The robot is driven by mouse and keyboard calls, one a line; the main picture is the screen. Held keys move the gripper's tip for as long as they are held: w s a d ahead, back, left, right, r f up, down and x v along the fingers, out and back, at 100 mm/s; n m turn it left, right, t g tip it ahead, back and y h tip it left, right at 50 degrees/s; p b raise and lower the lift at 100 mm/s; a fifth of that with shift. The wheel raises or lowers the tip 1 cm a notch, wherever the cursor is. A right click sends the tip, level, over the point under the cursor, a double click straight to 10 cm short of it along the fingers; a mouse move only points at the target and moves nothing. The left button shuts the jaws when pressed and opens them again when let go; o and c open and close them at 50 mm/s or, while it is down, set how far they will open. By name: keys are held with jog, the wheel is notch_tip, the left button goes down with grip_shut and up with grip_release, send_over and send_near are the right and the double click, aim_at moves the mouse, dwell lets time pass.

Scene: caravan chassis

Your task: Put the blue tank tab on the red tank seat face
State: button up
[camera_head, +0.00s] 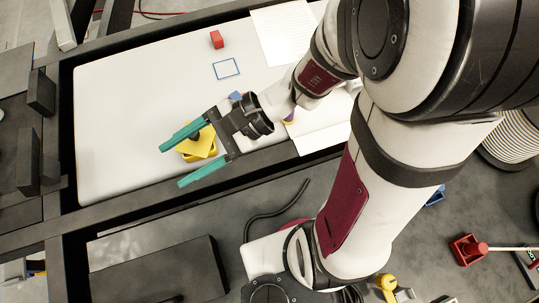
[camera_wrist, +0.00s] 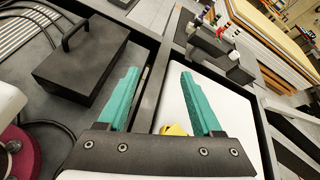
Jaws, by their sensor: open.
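A small red block (camera_head: 216,39) sits on the white panel near its back edge; it may be the red tank seat. A small blue piece (camera_head: 235,96) shows just behind my gripper's body, partly hidden; it may be the blue tank tab. My gripper (camera_head: 171,162) is open and empty, its teal fingers spread above the front part of the panel and pointing left. It also shows in the wrist view (camera_wrist: 160,73), with nothing held between the fingers. Neither the red block nor the blue piece can be made out in the wrist view.
A yellow object (camera_head: 197,145) with a dark knob lies beneath the fingers. A blue square outline (camera_head: 226,69) marks the white panel (camera_head: 120,120). Dark frame rails (camera_head: 150,222) surround it. A dark toolbox (camera_wrist: 82,65) stands outside the frame. The panel's left part is clear.

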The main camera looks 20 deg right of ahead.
jog(key=s+d+n+h, duration=0.7)
jog(key=s+d+h, duration=0.1)
jog(key=d+h, duration=0.3)
jog(key=shift+d+f+n, duration=0.15)
jog(key=shift+d+n, duration=0.25)
jog(key=shift+d, duration=0.3)
